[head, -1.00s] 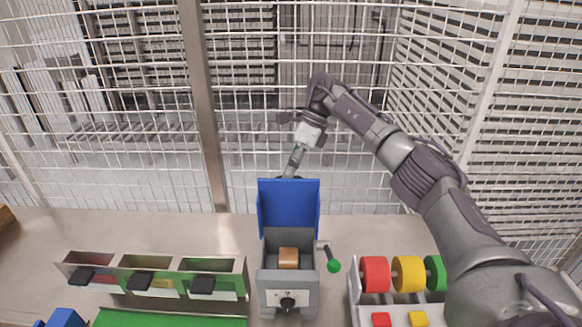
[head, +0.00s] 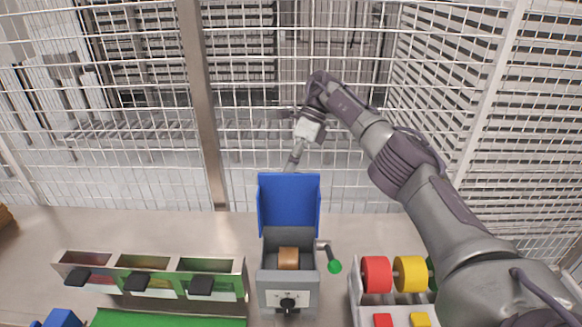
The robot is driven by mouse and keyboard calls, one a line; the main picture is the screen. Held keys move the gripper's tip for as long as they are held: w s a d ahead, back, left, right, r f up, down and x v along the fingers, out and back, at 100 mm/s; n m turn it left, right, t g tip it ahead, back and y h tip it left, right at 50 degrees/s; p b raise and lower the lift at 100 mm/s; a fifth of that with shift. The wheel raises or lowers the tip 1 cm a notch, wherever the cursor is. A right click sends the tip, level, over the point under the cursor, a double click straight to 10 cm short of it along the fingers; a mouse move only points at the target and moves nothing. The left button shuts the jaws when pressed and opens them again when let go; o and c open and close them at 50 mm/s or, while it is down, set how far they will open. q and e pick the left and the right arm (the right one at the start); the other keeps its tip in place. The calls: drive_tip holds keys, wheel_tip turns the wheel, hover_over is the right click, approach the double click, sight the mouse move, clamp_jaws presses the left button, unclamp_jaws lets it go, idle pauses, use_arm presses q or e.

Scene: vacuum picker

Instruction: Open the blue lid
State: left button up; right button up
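The blue lid (head: 289,202) stands upright, raised at the back of a grey box (head: 268,276). The box's top is open, and a brown block (head: 288,258) shows inside. The box has a black knob (head: 287,302) on its front and a crank with a green ball handle (head: 334,267) on its right side. My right arm reaches over from the right, and its wrist comes down behind the raised lid. The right gripper's fingertips are hidden behind the lid, so its opening cannot be told. My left gripper is not in view.
Left of the box is a row of metal bins (head: 150,275) with black handles, with a green surface (head: 165,319) in front. Right of it, a white rack (head: 358,306) holds red and yellow rollers. A wire mesh fence stands behind the table.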

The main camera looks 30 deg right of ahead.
drive_tip(key=shift+o, duration=1.4)
drive_tip(key=shift+s+f, duration=0.15)
drive_tip(key=shift+f, duration=0.4)
drive_tip(key=shift+o, duration=1)
drive_tip(key=shift+w, duration=0.25)
drive_tip(key=shift+r, duration=0.15)
wheel_tip(320, 180, up, 10)
drive_tip(key=shift+c, duration=0.3)
